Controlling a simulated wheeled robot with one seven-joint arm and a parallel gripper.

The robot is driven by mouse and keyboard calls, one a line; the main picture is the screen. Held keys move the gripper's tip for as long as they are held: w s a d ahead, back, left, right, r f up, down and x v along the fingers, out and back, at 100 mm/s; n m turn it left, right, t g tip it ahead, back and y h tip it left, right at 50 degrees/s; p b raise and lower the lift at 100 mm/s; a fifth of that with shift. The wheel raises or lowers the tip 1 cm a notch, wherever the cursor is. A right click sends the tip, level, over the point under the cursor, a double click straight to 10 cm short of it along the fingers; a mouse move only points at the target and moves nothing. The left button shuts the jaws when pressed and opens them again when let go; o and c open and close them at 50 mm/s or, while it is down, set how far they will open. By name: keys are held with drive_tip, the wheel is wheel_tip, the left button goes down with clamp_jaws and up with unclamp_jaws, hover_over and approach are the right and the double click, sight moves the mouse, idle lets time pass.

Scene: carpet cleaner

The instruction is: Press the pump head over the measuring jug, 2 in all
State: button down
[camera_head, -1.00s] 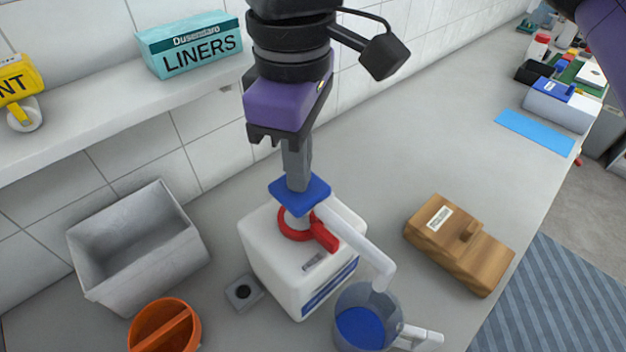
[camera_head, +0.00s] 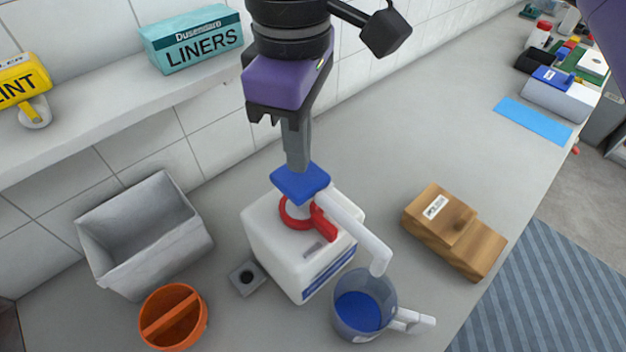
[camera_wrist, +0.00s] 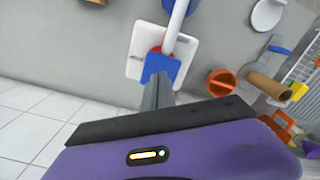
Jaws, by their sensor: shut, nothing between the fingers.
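The white canister (camera_head: 280,249) stands upright on the counter with a red collar (camera_head: 296,213) and a blue pump head (camera_head: 312,183) on top. Its white spout (camera_head: 355,228) reaches right, its tip over the clear measuring jug (camera_head: 347,331), which has blue liquid inside. My gripper (camera_head: 298,168) points down, shut and empty, its fingertips at the top of the pump head. They look to be touching it, though a small gap cannot be ruled out. In the wrist view the fingertips also meet the blue pump head (camera_wrist: 161,64).
A grey bin (camera_head: 125,265) and an orange bucket (camera_head: 152,338) stand left of the canister. A small grey block (camera_head: 248,287) lies between. A wooden block (camera_head: 437,232) sits to the right. A shelf with a liners box (camera_head: 192,40) is behind left.

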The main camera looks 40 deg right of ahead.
sight(300, 175)
drive_tip(key=shift+f, duration=0.2)
drive_tip(key=shift+f+b, duration=1.15)
drive_tip(key=shift+f, duration=1)
drive_tip(key=shift+r, duration=0.2)
drive_tip(key=shift+r+p, duration=2.15)
drive_tip(key=shift+p, duration=0.25)
wheel_tip(300, 175, up, 6)
drive_tip(key=p, duration=0.6)
